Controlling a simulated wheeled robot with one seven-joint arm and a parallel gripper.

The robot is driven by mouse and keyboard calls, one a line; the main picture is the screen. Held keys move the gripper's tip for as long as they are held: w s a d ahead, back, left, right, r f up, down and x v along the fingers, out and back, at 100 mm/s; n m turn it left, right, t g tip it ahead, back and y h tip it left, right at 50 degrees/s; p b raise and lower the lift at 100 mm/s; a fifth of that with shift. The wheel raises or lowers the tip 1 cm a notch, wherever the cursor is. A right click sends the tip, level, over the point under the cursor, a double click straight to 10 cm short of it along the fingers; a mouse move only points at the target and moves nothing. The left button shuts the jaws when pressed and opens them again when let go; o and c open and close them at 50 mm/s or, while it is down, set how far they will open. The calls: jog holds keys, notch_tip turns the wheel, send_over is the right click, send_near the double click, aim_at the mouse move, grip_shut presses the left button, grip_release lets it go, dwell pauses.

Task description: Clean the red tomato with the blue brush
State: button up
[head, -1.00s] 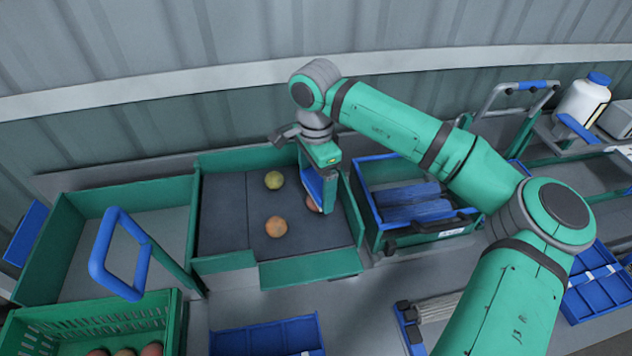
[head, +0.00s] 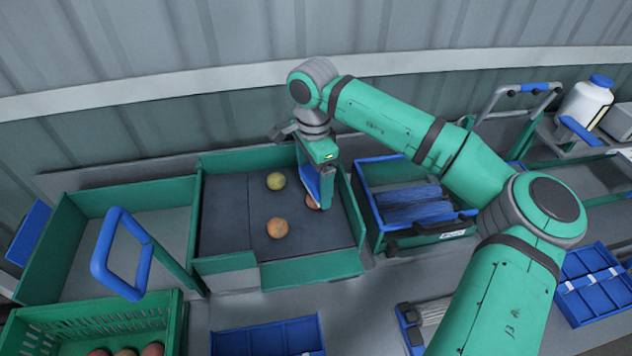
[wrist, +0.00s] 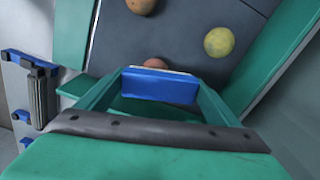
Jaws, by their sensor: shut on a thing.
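My gripper (head: 318,186) points down over the right part of the dark-matted tray (head: 222,212). It is shut on the blue brush (head: 311,184), whose blue block (wrist: 160,88) sits between the fingers in the wrist view, with a thin pale strip along its far edge. I cannot tell whether brush and tomato touch.
A yellow-green tomato (head: 276,181) and an orange one (head: 277,228) lie on the mat to the left. Green walls edge the tray. A blue-rimmed bin (head: 366,190) stands close on the right. A green crate (head: 172,325) with several tomatoes is at front left.

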jog(key=shift+w+a+f, duration=0.1)
jog(key=shift+f, duration=0.05)
jog(key=shift+s+d, duration=0.35)
jog(key=shift+s, duration=0.3)
jog(key=shift+s+d, duration=0.3)
jog(key=shift+s, duration=0.3)
jog(key=shift+s+d, duration=0.35)
jog(key=shift+s, duration=0.3)
jog(key=shift+w, duration=0.1)
jog(key=shift+a, duration=0.15)
jog(key=shift+w+a, duration=0.1)
jog(key=shift+w, duration=0.45)
jog(key=shift+w+a, duration=0.4)
jog(key=shift+w, duration=0.25)
jog(key=shift+w+a, duration=0.35)
jog(key=shift+w, duration=0.3)
